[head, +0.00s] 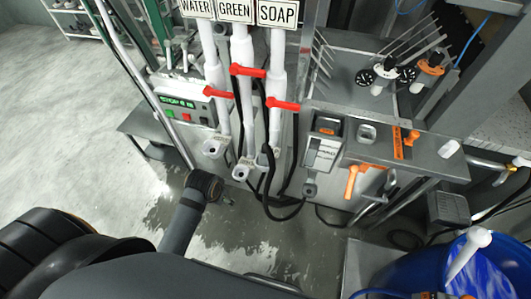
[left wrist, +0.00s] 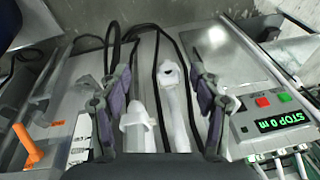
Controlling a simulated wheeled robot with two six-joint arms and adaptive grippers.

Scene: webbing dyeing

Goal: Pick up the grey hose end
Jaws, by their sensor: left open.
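Three white pipes hang under the signs WATER, GREEN and SOAP in the head view, with pale fittings at their lower ends, such as the left one (head: 215,147) and the middle one (head: 242,172). I cannot tell which end is the grey hose end. My left arm reaches in from the bottom left, its wrist in front of the pipes; its fingers are mostly hidden there. In the left wrist view my left gripper (left wrist: 158,105) is open.
Black hoses (head: 285,215) loop down to the wet floor. A control box (head: 188,105) with a green display stands left of the pipes, a metal bench (head: 435,158) with orange handles (head: 352,182) right. A blue barrel (head: 400,275) is at the bottom right. Open floor lies left.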

